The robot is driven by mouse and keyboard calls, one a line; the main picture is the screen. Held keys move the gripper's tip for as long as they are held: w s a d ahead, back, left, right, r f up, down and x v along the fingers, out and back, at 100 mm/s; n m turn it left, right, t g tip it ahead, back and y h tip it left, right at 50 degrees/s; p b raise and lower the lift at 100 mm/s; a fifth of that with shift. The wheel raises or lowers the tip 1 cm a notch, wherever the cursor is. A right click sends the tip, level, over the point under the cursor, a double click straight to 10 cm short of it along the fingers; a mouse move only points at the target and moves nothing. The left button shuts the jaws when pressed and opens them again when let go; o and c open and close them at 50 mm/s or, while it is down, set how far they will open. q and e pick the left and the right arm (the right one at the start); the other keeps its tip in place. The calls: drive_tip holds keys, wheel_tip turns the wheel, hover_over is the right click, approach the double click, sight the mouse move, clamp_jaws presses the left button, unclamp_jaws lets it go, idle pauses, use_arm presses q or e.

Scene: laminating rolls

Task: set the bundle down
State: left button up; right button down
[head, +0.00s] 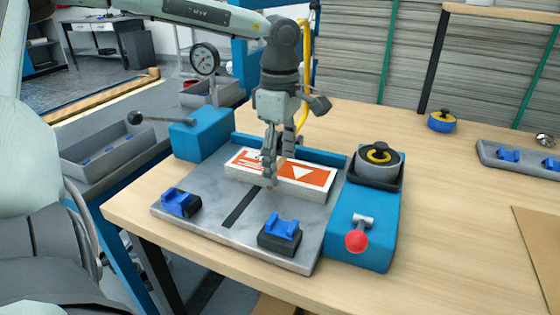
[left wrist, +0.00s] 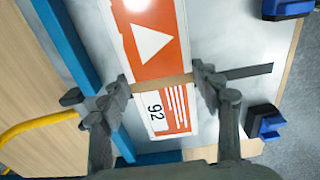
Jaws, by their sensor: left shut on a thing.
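The bundle (head: 308,175) is a flat orange and white block with a white triangle and a tan band around its middle. It is over the back part of a grey metal plate (head: 205,213), along the blue back rail (head: 315,155). My left gripper (head: 272,168) points down and is shut across the bundle's middle. In the left wrist view the fingers (left wrist: 163,80) are on either side of the bundle (left wrist: 160,62) at the band. I cannot tell whether its underside touches the plate. My right gripper is not in view.
Two black blocks with blue cradles, left (head: 181,202) and right (head: 279,235), stand on the plate's front part. A blue unit with a red-knobbed lever (head: 357,241) and a round dial (head: 378,158) stands at the right. The wooden table (head: 450,205) has free room further right.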

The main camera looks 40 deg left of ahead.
sight(280, 167)
use_arm(q)
drive_tip(key=o, duration=1.1)
drive_tip(key=shift+c, duration=0.2)
drive_tip(key=o, duration=0.3)
drive_tip(key=shift+o, duration=0.2)
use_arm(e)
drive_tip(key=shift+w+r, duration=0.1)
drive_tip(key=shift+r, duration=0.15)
use_arm(q)
drive_tip(key=shift+r, duration=0.1)
wheel_tip(280, 167, up, 2)
drive_tip(key=shift+r, duration=0.1)
wheel_tip(280, 167, up, 10)
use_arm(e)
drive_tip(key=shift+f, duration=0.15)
